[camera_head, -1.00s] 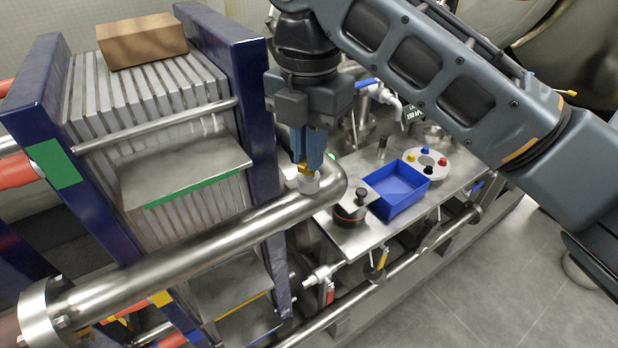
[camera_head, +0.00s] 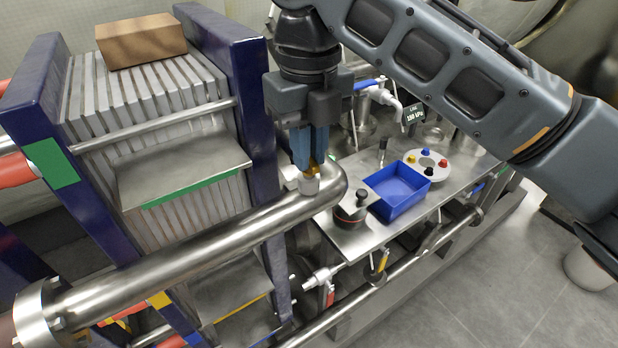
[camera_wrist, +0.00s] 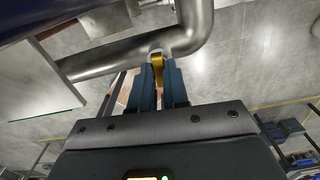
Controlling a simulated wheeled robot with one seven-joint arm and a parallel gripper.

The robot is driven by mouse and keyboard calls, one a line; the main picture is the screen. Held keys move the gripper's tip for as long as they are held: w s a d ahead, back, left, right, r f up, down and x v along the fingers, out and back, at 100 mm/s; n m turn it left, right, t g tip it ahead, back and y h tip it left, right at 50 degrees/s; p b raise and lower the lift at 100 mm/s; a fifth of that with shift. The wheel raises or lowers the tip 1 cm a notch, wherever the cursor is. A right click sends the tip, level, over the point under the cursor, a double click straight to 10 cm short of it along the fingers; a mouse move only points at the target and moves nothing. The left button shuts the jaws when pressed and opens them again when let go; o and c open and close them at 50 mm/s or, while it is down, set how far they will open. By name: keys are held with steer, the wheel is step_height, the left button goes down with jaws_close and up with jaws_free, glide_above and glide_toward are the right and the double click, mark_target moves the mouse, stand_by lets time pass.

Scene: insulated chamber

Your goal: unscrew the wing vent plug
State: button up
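The brass-yellow wing vent plug (camera_head: 313,168) sits at the pale round boss (camera_head: 309,185) on top of the bend of the steel pipe. My gripper (camera_head: 310,162) points down over it, its blue-grey fingers close together on either side of the wing. In the wrist view, the yellow wing (camera_wrist: 158,66) fills the narrow gap between the fingertips (camera_wrist: 159,68), which look shut on it. The fingers hide much of the plug, and its thread is not visible. I cannot tell whether the plug has risen from the boss.
A plate stack between dark blue end frames (camera_head: 228,70) stands left, with a cardboard box (camera_head: 141,40) on top. On the steel bench to the right are an open blue tray (camera_head: 412,205), a black-knobbed fitting (camera_head: 350,214) and a white disc with coloured knobs (camera_head: 440,167).

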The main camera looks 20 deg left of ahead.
steer(key=shift+o, duration=0.9)
steer(key=shift+r, duration=0.15)
steer(key=shift+r, duration=2.4)
